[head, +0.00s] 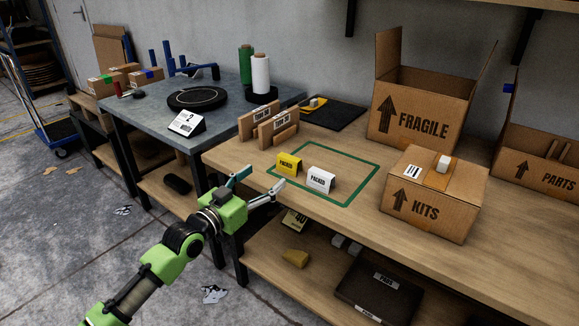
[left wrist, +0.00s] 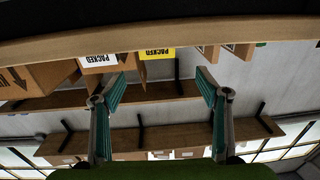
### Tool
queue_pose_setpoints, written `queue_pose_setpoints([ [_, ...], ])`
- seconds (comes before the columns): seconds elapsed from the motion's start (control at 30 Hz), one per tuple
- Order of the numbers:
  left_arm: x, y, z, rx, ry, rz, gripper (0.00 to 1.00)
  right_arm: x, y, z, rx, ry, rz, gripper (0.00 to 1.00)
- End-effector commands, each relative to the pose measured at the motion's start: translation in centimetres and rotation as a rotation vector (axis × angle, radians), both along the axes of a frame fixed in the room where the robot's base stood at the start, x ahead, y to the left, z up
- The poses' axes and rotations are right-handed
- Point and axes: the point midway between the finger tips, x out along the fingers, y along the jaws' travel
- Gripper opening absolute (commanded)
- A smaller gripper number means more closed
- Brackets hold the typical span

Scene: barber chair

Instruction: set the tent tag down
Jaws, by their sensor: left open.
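A yellow tent tag marked PACKED (head: 289,165) and a white tent tag marked PACKED (head: 320,180) stand upright side by side inside the green taped outline (head: 372,173) on the wooden bench. In the left wrist view, which looks upside down, the yellow tag (left wrist: 157,53) shows between my spread fingers and the white tag (left wrist: 98,60) to its left. My left gripper (head: 262,181) is open and empty at the bench's front edge, just short of the yellow tag. I cannot tell whether it touches anything. My right gripper is not in view.
A KITS box (head: 434,215) stands right of the outline, with a FRAGILE box (head: 421,123) behind. Wooden holders (head: 268,128) stand behind the tags. A grey table (head: 222,117) with spools adjoins at left. A lower shelf (head: 270,268) holds items below. The outline's right part is clear.

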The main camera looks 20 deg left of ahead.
Motion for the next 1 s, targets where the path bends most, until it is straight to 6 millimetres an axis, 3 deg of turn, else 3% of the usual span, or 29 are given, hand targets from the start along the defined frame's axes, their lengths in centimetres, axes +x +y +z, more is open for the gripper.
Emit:
queue_pose_setpoints([
  [0.2,4.1,-1.4,0.0,0.0,-0.001,-0.001,0.68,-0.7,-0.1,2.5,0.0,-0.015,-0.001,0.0],
  [0.43,6.4,-2.1,-0.1,0.001,0.002,-0.001,0.68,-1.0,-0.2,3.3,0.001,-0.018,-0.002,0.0],
  [0.57,7.1,-2.4,0.0,0.001,0.002,-0.001,0.68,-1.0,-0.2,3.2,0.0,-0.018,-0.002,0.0],
  [0.83,10.7,-3.9,0.3,0.0,0.003,-0.001,0.68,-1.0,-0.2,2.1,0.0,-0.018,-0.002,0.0],
  [1.0,11.4,-4.1,0.4,0.002,0.004,-0.001,0.68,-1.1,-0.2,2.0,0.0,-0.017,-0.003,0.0],
])
